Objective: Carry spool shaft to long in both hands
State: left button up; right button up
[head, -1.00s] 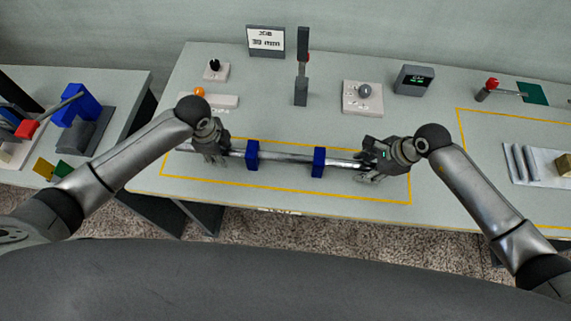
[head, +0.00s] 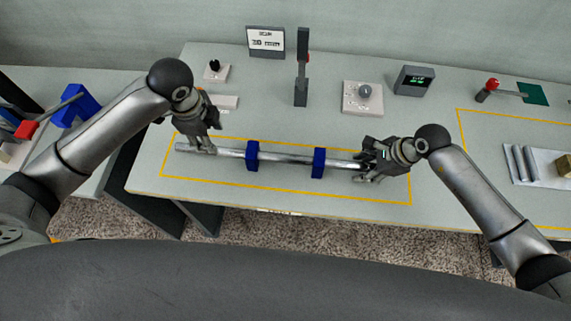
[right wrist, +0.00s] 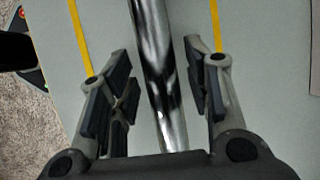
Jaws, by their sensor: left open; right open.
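The spool shaft (head: 285,158) is a long shiny metal bar. It lies across two blue supports (head: 252,155) (head: 319,163) inside a yellow outline on the table. My left gripper (head: 203,149) is open at the shaft's left part, with its fingers pointing down; whether it touches the shaft I cannot tell. My right gripper (head: 364,168) is open at the shaft's right end and hides that end in the head view. In the right wrist view the shaft (right wrist: 157,60) runs between the two spread fingers of my right gripper (right wrist: 160,90), with gaps on both sides.
Behind the shaft stand a sign (head: 266,42), an upright lever (head: 302,80), a knob box (head: 363,97) and a small display (head: 414,80). A red-knobbed lever (head: 490,87) and a tray of metal rods (head: 530,165) are at right. A side table at left holds a blue block (head: 78,104).

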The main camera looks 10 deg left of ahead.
jog(key=v, duration=1.2)
